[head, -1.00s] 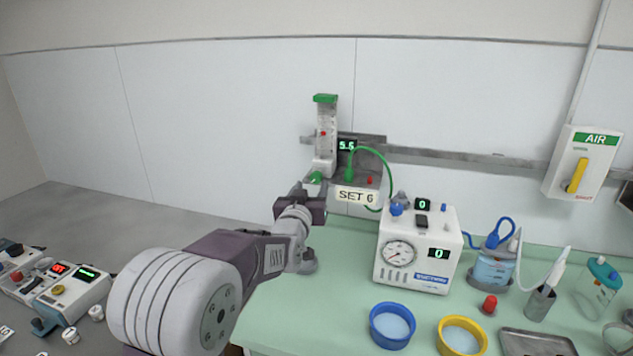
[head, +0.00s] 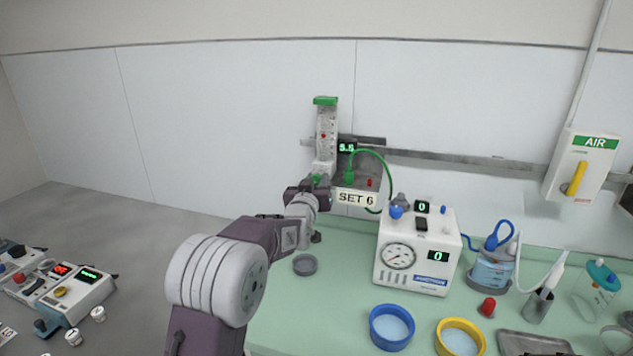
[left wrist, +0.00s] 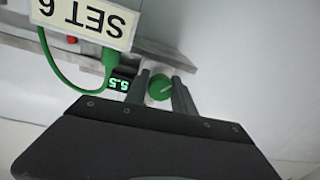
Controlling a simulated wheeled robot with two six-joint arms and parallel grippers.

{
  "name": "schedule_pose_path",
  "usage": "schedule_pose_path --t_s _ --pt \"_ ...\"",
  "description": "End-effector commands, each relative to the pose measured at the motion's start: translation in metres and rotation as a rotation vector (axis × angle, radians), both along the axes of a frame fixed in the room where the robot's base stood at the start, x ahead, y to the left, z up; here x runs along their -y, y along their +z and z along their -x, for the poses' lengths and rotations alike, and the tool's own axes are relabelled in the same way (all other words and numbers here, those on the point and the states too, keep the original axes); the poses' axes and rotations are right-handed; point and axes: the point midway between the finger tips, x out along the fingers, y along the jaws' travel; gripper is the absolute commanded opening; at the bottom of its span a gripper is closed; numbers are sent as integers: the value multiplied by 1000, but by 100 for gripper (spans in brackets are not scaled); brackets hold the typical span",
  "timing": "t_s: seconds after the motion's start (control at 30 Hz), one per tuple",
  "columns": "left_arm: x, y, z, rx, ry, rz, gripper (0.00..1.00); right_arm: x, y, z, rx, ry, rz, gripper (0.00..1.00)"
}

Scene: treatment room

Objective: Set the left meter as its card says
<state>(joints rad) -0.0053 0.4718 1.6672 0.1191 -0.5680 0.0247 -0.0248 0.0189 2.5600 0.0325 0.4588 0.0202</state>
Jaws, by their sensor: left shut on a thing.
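The left meter (head: 326,130) is a clear upright tube with a green cap and a red float, mounted on a wall rail. Its small display (head: 347,147) reads about 5.5, and it also shows upside down in the left wrist view (left wrist: 119,84). The card (head: 355,197) below reads SET 6; the left wrist view shows it inverted (left wrist: 82,17). My left gripper (head: 315,184) is at the foot of the meter. In the left wrist view its fingers (left wrist: 161,82) are shut on the green knob (left wrist: 160,88), one on each side. My right gripper is not in view.
A green hose (head: 374,153) loops beside the card. A white device (head: 417,252) with a dial and displays stands on the green counter (head: 285,310). Blue (head: 391,326) and yellow (head: 460,338) bowls are in front. An AIR box (head: 584,172) hangs at right.

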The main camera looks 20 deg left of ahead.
Motion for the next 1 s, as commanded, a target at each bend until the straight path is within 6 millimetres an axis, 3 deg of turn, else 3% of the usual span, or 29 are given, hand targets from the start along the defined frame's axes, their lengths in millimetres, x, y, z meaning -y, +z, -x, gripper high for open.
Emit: schedule_pose_path --t_s 0.13,0.47,0.5,0.53,0.87,1.0 --pt "0 -3 0 -1 0 141 0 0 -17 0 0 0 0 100" --pt "0 0 0 -7 1 190 0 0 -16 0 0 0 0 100" --pt "0 0 0 -7 1 189 41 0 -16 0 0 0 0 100" --pt "0 0 0 -7 1 189 50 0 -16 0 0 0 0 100" --pt "0 0 1 -6 1 188 52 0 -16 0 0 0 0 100" --pt "1 0 15 -4 0 188 52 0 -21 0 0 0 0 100"
